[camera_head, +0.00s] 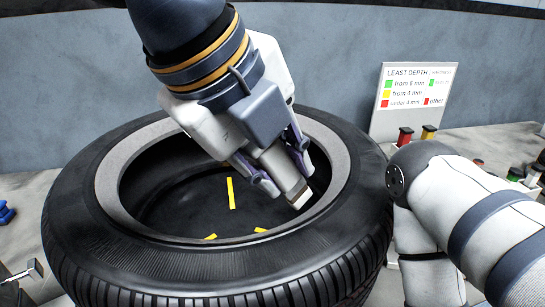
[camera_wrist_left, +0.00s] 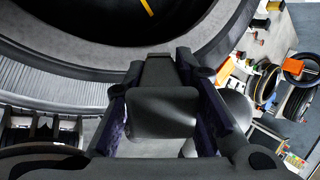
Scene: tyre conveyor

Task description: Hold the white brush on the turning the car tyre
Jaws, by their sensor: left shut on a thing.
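The large black car tyre (camera_head: 110,245) lies flat, its opening facing up, with a grey inner rim band; its edge also shows in the left wrist view (camera_wrist_left: 50,78). My left gripper (camera_head: 277,168) comes down from above, shut on the brush (camera_head: 281,173), whose pale tip (camera_head: 301,199) points down over the right front part of the opening. Whether the tip touches the tyre's inner edge I cannot tell. In the left wrist view the brush (camera_wrist_left: 160,112) is a dark block between the fingers. My right gripper is out of view; only its arm shows at the right.
Yellow marks (camera_head: 231,193) lie on the dark surface inside the tyre. A depth sign (camera_head: 413,100) stands behind at the right, with red and yellow blocks (camera_head: 405,135) below it. A blue object (camera_head: 6,212) sits at the left edge.

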